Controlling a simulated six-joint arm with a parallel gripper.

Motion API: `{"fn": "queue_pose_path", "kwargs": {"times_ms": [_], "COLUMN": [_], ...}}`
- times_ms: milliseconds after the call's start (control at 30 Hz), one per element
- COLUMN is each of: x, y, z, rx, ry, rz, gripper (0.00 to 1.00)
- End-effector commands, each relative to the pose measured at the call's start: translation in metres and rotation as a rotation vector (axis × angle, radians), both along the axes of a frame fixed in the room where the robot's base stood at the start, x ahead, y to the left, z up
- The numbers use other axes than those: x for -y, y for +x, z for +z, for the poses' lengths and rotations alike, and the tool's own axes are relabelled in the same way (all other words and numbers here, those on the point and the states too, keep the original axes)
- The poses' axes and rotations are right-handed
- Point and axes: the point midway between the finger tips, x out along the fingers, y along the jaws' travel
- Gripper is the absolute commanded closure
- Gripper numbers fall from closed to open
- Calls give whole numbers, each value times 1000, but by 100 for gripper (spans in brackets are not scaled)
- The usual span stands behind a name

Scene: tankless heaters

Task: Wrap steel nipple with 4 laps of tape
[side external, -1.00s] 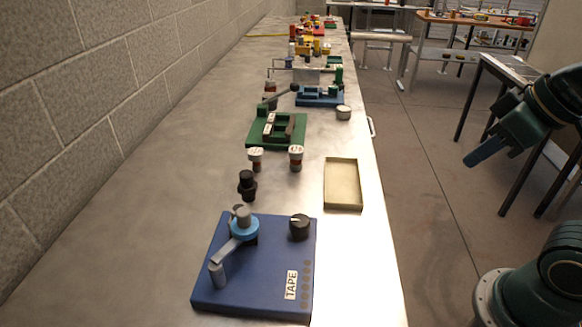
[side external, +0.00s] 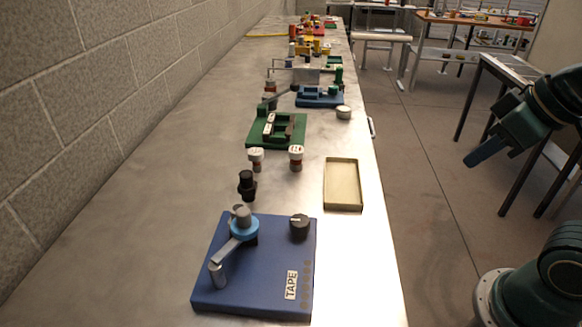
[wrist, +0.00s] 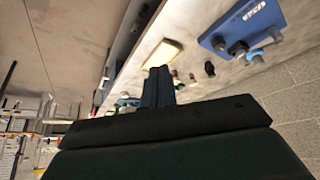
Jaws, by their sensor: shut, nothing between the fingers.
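The blue tape station (side external: 225,287) with a white TAPE label (side external: 291,284) stands at the near end of the bench. On it are a grey crank arm with an upright handle (side external: 217,273), a light-blue ring (side external: 244,228) around a grey hub (side external: 242,213), and a dark knob (side external: 299,227). I cannot tell which part is the steel nipple. My gripper (side external: 469,162) is shut and empty, right of the bench over the floor, well away from the station. In the wrist view its closed fingers (wrist: 158,72) show, with the tape station (wrist: 243,27) at upper right.
A shallow tan tray (side external: 343,184) lies near the bench's right edge. Two white-capped fittings (side external: 256,159) (side external: 296,158) and a black one (side external: 247,185) stand behind the station. A green fixture (side external: 277,130) and blue fixture (side external: 320,97) are farther back. A block wall bounds the left.

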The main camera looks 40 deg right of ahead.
Motion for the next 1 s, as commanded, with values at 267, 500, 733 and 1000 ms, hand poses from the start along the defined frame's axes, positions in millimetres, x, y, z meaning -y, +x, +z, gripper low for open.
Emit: {"fn": "queue_pose_path", "kwargs": {"times_ms": [267, 500, 733, 1000], "x": [0, -1, -6, -26], "y": [0, 2, 16, 57], "z": [0, 1, 7, 18], "rx": [0, -3, -38, -120], "ry": [0, -4, -39, -127], "rz": [0, 10, 109, 372], "gripper": [100, 69, 43, 43]}}
